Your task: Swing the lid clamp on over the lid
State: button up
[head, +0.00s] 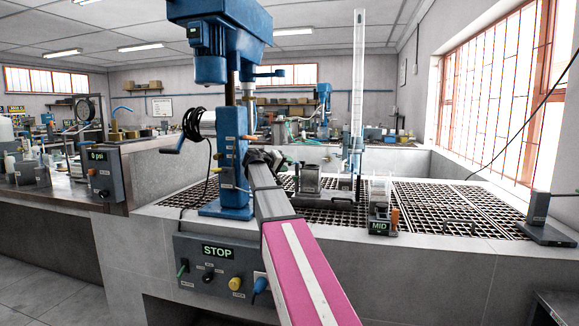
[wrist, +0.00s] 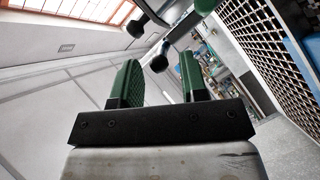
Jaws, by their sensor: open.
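My gripper (wrist: 158,82) is open in the wrist view, its two green finger pads apart with nothing between them. In the head view my arm reaches forward and the dark gripper end (head: 262,158) is beside the blue column of the stand, partly hidden by the arm. A pale metal piece with dark round knobs (wrist: 160,62) shows beyond the fingertips in the wrist view, apart from them. It may be part of the lid clamp, but I cannot tell. I cannot pick out the lid with certainty in either view.
A grey block (head: 308,178), a clear tall tube (head: 357,90) and a "MID" unit (head: 382,215) stand on the grating (head: 455,200). The right grating is mostly clear.

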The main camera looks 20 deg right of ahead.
jog(key=v, duration=0.8)
jog(key=shift+a, duration=0.25)
jog(key=shift+s, duration=0.1)
